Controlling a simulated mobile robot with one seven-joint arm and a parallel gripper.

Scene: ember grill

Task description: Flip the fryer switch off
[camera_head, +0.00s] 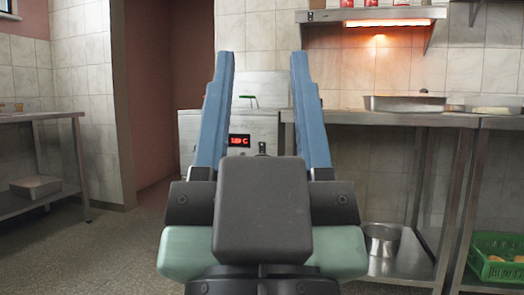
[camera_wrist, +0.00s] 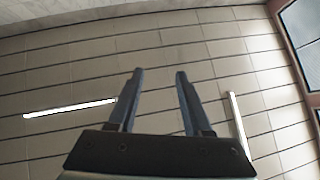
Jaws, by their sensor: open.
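The fryer (camera_head: 190,124) is a pale metal box with a red lit display (camera_head: 239,140), standing against the back wall beyond my gripper. A small dark piece that looks like the switch (camera_head: 262,147) shows on its front, right of the display; its position is too small to read. A green handle (camera_head: 248,98) shows on top. My gripper (camera_head: 262,58) has two blue fingers spread wide with nothing between them. It rises in front of the camera, apart from the fryer, and hides part of its front. In the wrist view my gripper (camera_wrist: 160,73) is open and empty, and no fryer shows.
A steel table (camera_head: 352,117) right of the fryer carries a metal tray (camera_head: 404,104), under a lit heat-lamp shelf (camera_head: 388,22). A pot (camera_head: 381,240) and a green crate (camera_head: 497,270) sit below. Another table (camera_head: 40,115) stands left. Floor (camera_head: 110,245) is clear at left.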

